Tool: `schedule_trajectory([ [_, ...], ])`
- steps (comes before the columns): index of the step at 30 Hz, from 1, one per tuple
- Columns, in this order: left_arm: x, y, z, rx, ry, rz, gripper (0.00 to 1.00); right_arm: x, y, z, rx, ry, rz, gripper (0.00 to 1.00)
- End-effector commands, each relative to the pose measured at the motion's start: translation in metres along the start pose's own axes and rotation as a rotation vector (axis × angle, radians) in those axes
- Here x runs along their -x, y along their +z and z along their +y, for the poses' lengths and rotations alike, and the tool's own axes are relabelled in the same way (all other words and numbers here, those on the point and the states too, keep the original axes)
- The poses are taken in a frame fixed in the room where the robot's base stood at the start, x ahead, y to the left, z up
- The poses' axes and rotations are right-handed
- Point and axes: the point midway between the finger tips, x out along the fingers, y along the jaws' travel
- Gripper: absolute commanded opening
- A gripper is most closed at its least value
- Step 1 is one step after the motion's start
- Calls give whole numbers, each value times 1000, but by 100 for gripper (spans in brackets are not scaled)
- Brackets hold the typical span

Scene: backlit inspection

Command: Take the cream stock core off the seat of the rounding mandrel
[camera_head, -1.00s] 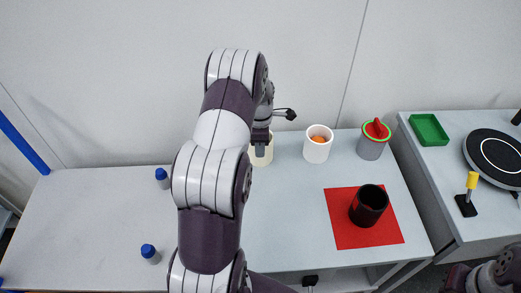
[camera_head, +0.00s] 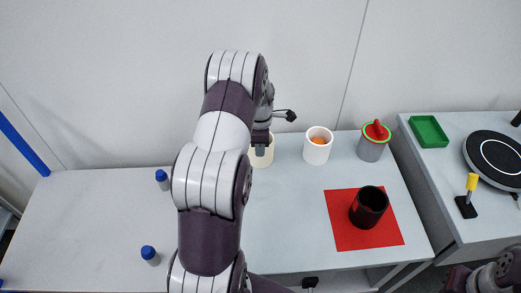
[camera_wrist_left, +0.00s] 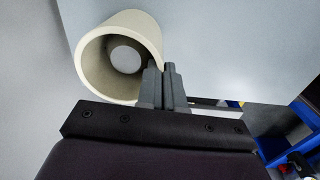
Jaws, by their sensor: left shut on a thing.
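The cream stock core (camera_head: 261,158) is a hollow, open-ended tube. In the head view it is mostly hidden behind my left arm, near the back of the pale table. My left gripper (camera_head: 261,143) is at its upper rim. In the left wrist view the cream core (camera_wrist_left: 151,37) shows its open bore, and my left gripper's fingers (camera_wrist_left: 163,85) are shut on its wall. Light shows through the bore. I cannot make out the rounding mandrel or its seat, nor tell whether the core touches anything below. My right gripper is out of view.
A white cup (camera_head: 317,150) with something orange inside and a grey green-rimmed canister (camera_head: 371,149) with a red knob stand to the right. A black cup (camera_head: 368,208) stands on a red mat (camera_head: 345,235). Blue-capped bottles (camera_head: 150,255) stand left. The table's left part is mostly clear.

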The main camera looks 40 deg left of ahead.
Motion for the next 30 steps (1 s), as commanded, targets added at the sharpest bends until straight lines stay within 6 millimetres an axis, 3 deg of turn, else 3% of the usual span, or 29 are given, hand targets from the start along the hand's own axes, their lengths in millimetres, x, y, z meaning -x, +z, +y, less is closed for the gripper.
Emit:
schedule_trajectory([
  [5, 0, 0, -2, 0, -7, 1, 0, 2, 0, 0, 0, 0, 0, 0],
  [30, 48, 0, 0, 0, -1, 0, 0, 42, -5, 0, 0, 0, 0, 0],
])
